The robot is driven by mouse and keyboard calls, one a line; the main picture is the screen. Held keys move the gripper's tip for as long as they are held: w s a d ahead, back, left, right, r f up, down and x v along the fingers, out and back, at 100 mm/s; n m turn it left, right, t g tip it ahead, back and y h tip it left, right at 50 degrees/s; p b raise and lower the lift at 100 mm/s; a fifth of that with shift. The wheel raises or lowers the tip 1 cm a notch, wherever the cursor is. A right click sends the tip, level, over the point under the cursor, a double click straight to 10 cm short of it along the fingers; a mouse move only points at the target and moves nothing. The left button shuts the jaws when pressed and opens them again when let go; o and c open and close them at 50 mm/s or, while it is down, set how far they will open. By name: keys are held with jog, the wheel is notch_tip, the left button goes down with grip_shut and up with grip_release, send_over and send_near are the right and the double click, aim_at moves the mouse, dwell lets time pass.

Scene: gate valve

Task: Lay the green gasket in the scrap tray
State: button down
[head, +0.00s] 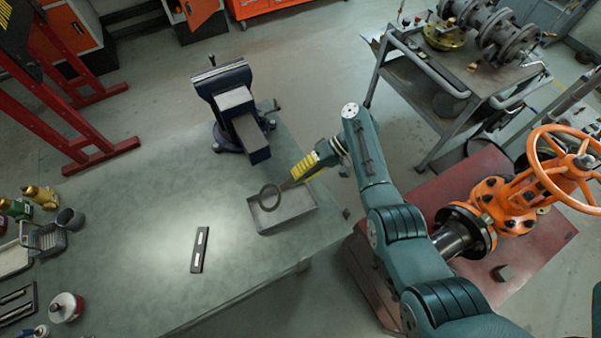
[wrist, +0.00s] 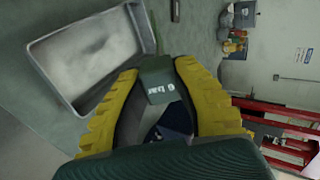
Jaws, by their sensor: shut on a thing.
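The green gasket (head: 269,197) is a thin ring with a tab. My gripper (head: 292,182) is shut on the tab, with its yellow fingers on either side. In the wrist view the dark green tab (wrist: 160,84), with white lettering, sits between the fingertips (wrist: 157,75). The ring hangs out beyond the fingertips and overlaps the left part of the scrap tray in the head view. The scrap tray (head: 291,222) is a shallow grey metal box on the bench. It also shows at upper left in the wrist view (wrist: 85,50). The ring's height above the tray is hard to tell.
A blue bench vise (head: 237,110) stands behind the tray. A dark slotted bar (head: 200,249) lies on the bench (head: 150,200) to the left. Bottles and small trays crowd the far left. The orange-wheeled valve (head: 510,200) is at right, beyond my arm.

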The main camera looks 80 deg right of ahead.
notch_tip(320, 180, down, 8)
jog(key=b, duration=0.6)
jog(key=shift+r, duration=0.2)
jog(key=c, duration=0.9)
grip_release()
jog(key=shift+o, duration=0.2)
jog(key=v, duration=1.2)
